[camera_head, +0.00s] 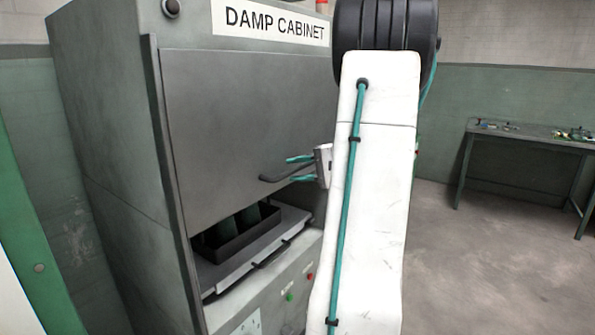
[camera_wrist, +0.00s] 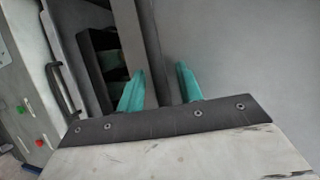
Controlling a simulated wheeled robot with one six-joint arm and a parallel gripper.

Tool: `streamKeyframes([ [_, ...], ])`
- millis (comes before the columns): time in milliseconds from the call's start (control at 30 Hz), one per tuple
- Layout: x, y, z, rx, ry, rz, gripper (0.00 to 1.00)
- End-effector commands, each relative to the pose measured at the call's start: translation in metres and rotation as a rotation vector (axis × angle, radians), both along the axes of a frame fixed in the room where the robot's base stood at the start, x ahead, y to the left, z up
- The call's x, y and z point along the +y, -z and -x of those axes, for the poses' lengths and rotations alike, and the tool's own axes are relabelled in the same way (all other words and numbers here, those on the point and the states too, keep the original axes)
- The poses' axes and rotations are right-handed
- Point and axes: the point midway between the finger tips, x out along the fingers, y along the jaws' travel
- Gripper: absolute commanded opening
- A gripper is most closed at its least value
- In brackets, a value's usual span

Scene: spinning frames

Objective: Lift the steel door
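The steel door (camera_head: 240,125) is a flat grey panel on the front of the damp cabinet (camera_head: 110,140). It stands partly raised, with an open gap below its lower edge. A dark bar handle (camera_head: 275,178) sticks out low on the door. My gripper (camera_head: 289,169) is at the handle, its teal fingers apart, one above and one below the bar in the head view. In the wrist view my gripper (camera_wrist: 160,70) is open, with the grey door (camera_wrist: 245,60) filling the right side. I cannot tell whether the fingers touch the handle.
In the gap, a dark rack (camera_head: 240,235) sits on a pale tray (camera_head: 262,250) with a dark handle. Below are green and red buttons (camera_head: 289,297). A workbench (camera_head: 530,135) stands at the right wall. The floor (camera_head: 470,270) between is clear.

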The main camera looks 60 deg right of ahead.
Motion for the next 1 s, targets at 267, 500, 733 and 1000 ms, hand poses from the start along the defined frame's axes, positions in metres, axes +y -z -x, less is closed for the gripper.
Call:
streamKeyframes([
  [267,-0.001,-0.001,0.004,0.0,-0.001,0.0,0.36],
  [500,-0.015,-0.008,0.04,-0.001,0.003,0.0,0.36],
  [733,-0.025,-0.013,0.067,0.0,0.001,0.0,0.36],
  [1000,-0.026,-0.014,0.073,0.0,0.0,0.0,0.36],
])
